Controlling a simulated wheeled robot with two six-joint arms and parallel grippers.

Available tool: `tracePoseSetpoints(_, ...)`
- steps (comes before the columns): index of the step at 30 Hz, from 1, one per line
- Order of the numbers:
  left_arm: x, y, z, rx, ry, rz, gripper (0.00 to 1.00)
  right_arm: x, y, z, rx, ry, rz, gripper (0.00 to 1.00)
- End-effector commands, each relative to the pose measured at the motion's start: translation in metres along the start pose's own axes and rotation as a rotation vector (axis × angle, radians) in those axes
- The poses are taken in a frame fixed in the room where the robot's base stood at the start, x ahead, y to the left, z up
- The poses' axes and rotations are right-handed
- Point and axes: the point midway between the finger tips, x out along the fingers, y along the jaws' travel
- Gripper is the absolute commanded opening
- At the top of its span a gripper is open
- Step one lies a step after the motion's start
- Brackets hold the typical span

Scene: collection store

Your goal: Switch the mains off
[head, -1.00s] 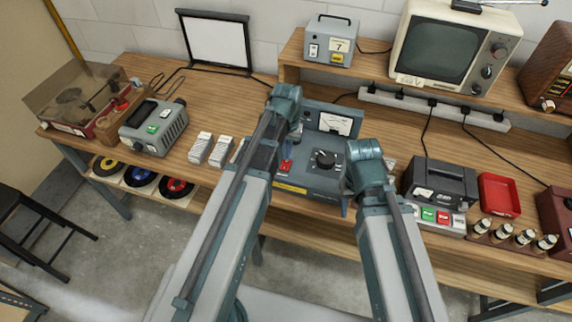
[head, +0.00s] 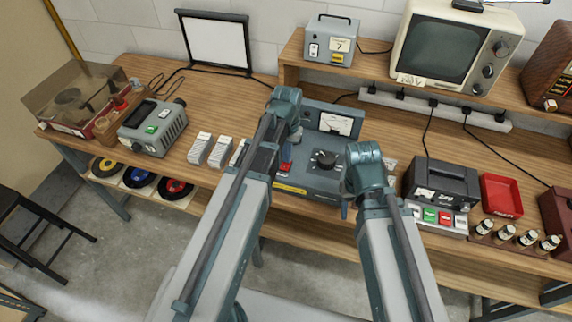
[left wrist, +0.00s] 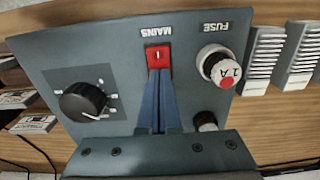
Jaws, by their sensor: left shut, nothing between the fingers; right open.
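The red mains switch (left wrist: 158,58) sits on the sloping panel of a blue-grey power unit (left wrist: 110,60), beside the upside-down word MAINS. A light mark shows on it. My left gripper (left wrist: 160,74) is shut and empty, its fingertips at the edge of the switch; I cannot tell whether they touch it. In the head view the switch (head: 286,167) is partly covered by my left gripper (head: 289,156). My right gripper (head: 345,209) is mostly hidden by its own arm near the unit's right front corner. It is open.
The panel also has a black knob (left wrist: 83,101), a fuse holder (left wrist: 219,66) and a meter (head: 336,123). A black device (head: 440,184) and a red tray (head: 501,195) stand to the right. Pale ribbed blocks (head: 210,150) stand left of the unit.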

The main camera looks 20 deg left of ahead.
Motion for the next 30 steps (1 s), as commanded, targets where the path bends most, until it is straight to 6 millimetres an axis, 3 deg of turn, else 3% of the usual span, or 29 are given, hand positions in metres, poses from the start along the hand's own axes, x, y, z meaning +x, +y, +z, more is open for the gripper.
tracePoseSetpoints(30, -0.071, 0.000, 0.000, 0.000, 0.000, 0.000, 0.00, -0.070, 0.007, 0.004, -0.002, 0.000, 0.000, 0.50)
